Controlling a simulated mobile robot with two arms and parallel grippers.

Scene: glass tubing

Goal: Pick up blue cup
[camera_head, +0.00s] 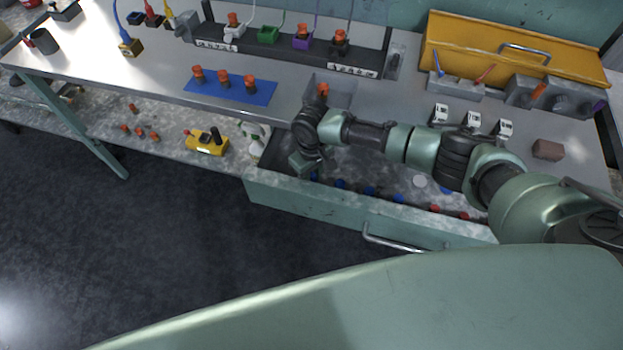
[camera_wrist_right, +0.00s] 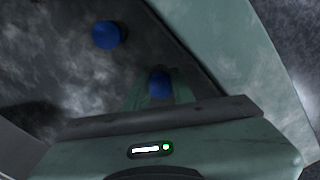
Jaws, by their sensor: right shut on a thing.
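My right gripper (camera_head: 310,168) reaches down into the left end of the open green drawer (camera_head: 330,216). It is shut on a blue cup (camera_head: 314,177), which is mostly hidden by the gripper in the head view. In the right wrist view the held blue cup (camera_wrist_right: 159,85) sits just beyond the gripper body, by the green finger. Another blue cup (camera_wrist_right: 106,36) lies apart from it in the drawer. The head view shows more blue cups (camera_head: 370,191) in a row along the drawer's front. My left gripper is not in view.
Red pieces (camera_head: 434,208) lie farther right in the drawer. Above is the grey worktop with a blue mat (camera_head: 230,88) holding orange-topped pieces. A yellow device (camera_head: 207,143) sits on the lower shelf.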

